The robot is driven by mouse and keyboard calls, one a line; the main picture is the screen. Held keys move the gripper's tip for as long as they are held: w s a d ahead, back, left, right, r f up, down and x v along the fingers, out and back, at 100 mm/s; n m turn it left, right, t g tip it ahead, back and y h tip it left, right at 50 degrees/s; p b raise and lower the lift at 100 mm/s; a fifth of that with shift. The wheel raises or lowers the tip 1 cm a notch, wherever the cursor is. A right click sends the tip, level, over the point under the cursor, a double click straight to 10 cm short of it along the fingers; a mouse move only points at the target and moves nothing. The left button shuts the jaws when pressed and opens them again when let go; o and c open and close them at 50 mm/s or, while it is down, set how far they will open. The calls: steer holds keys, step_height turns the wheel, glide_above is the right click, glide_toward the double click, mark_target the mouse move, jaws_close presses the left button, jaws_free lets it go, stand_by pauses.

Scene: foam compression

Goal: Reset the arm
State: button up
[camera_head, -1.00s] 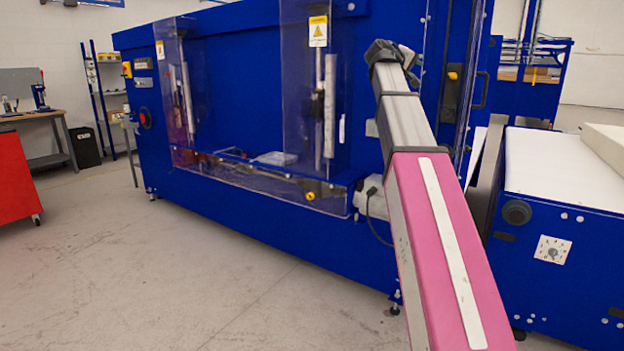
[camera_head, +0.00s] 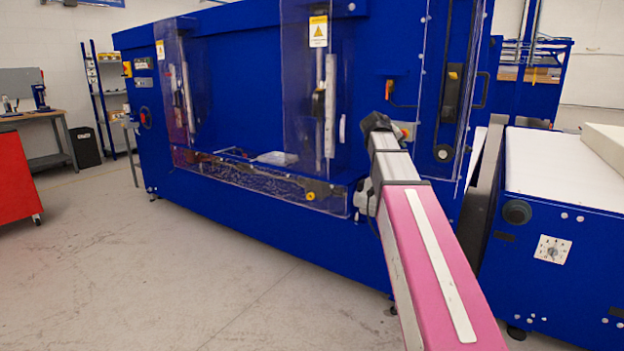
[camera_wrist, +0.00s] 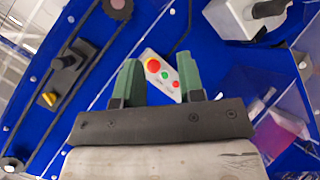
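My arm reaches up from the bottom right in the head view, and my gripper (camera_head: 376,122) is at its far end, in front of the blue machine (camera_head: 250,215). In the wrist view, the two green fingers of my gripper (camera_wrist: 158,72) stand apart with nothing between them. Beyond the fingers is a small light control panel (camera_wrist: 162,74) with a red button, another red one and a green one. The panel is on the blue machine face, and a finger hides part of it. Part of the panel also shows beside the arm's end in the head view (camera_head: 407,130).
A white-topped conveyor table (camera_head: 550,165) stands close on the right. A red cabinet (camera_head: 15,175) and a workbench (camera_head: 45,115) are at the left. Clear plastic guards (camera_head: 305,100) cover the machine's front. The floor (camera_head: 150,280) at front left is clear.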

steer(key=s+a+f+g+y, duration=0.1)
steer(key=s+a+f, duration=0.15)
steer(key=f, duration=0.65)
steer(key=s+a+f+g+y, duration=0.15)
steer(key=s+f, duration=0.25)
steer(key=f, duration=0.5)
steer(key=s+a+f+g+y, duration=0.15)
steer(key=s+f, duration=0.25)
steer(key=f, duration=0.5)
steer(key=s+a+f+m+g+y, duration=0.1)
steer(key=s+a+f+y, duration=0.1)
steer(key=s+f, duration=0.6)
steer(key=s+a+f+m+g+y, duration=0.1)
steer(key=s+a+f, duration=0.3)
steer(key=s+f, duration=0.5)
step_height(320, 180, down, 3)
steer(key=shift+s+r+g+y, duration=0.2)
steer(key=shift+s+g+y, duration=0.05)
steer(key=shift+g+y, duration=0.5)
